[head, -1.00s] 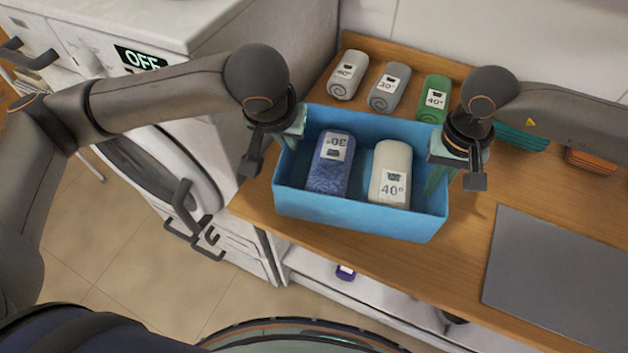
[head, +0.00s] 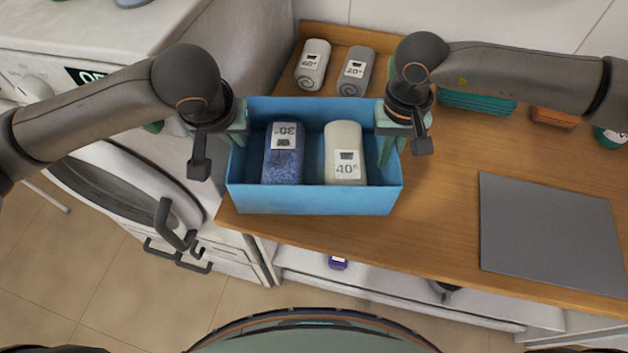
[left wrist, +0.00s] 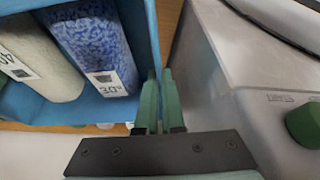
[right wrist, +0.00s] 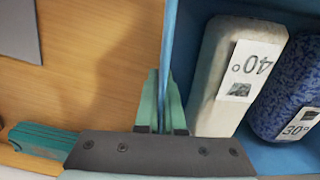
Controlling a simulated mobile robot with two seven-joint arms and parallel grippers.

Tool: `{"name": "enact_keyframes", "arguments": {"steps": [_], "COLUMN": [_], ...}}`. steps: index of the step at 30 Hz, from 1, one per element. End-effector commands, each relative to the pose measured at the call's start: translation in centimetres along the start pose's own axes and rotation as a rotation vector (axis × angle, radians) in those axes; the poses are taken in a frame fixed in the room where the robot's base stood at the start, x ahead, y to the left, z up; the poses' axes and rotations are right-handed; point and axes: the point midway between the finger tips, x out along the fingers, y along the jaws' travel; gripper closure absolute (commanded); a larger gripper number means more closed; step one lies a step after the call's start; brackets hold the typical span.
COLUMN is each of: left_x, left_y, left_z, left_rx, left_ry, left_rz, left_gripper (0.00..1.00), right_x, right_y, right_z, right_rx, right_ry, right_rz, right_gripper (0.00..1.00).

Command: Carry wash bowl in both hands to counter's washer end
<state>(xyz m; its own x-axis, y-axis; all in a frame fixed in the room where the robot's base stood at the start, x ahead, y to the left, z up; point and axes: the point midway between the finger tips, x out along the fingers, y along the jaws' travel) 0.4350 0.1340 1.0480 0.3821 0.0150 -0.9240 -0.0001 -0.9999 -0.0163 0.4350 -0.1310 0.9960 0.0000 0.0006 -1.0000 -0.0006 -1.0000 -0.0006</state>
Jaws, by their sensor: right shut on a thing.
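The wash bowl (head: 315,201) is a blue rectangular box near the counter's (head: 440,225) left end, beside the white washer (head: 110,140). It looks level; I cannot tell if it touches the counter. A blue speckled rolled towel marked 30° (head: 282,160) and a cream one marked 40° (head: 345,155) lie inside. My left gripper (head: 238,135) is at the bowl's left wall, its fingers (left wrist: 160,100) close together on either side of the wall. My right gripper (head: 388,145) is shut on the right wall, which runs between its fingers (right wrist: 162,100).
Two rolled grey towels (head: 313,66) (head: 355,72) lie behind the bowl. A grey mat (head: 550,230) lies on the right of the counter. Teal (head: 475,102) and orange (head: 553,117) stacks are at the back right. A purple item (head: 338,263) is on the lower shelf.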

Motion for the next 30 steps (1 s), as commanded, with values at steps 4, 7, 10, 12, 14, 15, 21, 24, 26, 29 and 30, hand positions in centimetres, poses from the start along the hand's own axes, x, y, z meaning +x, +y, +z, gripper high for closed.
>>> {"name": "enact_keyframes", "arguments": {"steps": [4,7,10,12,14,15,21,24,26,29,30], "left_x": [-0.1,0.0,0.2,0.5,0.7,0.9,1.9,2.4,2.7,3.2,3.4], "left_y": [0.1,0.1,0.1,0.1,0.1,0.1,0.1,0.1,0.1,0.1,0.1], "left_z": [-0.2,-0.1,-0.1,0.1,0.1,0.2,0.7,0.9,1.0,1.2,1.3], "left_rx": [-0.001,-0.001,-0.001,-0.001,-0.001,-0.001,-0.001,-0.001,-0.001,-0.001,-0.001], "left_ry": [0.007,0.007,0.007,0.007,0.007,0.007,0.007,0.007,0.007,0.007,0.007], "left_rz": [0.003,0.003,0.003,0.003,0.003,0.003,0.003,0.003,0.003,0.003,0.003], "left_gripper": [1.0,1.0,1.0,1.0,1.0,1.0,1.0,1.0,1.0,1.0,1.0], "right_x": [0.1,0.3,0.5,0.8,1.1,1.3,2.4,2.9,3.2,3.8,4.0], "right_y": [0.1,0.1,0.1,0.1,0.1,0.1,0.1,0.1,0.1,0.1,0.1], "right_z": [0.1,0.1,0.1,0.1,0.1,0.1,0.1,0.1,0.1,0.1,0.1], "right_rx": [-0.001,-0.001,-0.001,-0.001,-0.001,-0.001,-0.001,-0.001,-0.001,-0.001,-0.001], "right_ry": [-0.002,-0.003,-0.003,-0.003,-0.003,-0.002,-0.002,-0.002,-0.002,-0.002,-0.002], "right_rz": [0.006,0.006,0.006,0.006,0.006,0.006,0.006,0.006,0.006,0.006,0.006], "right_gripper": [1.0,1.0,1.0,1.0,1.0,1.0,1.0,1.0,1.0,1.0,1.0]}}
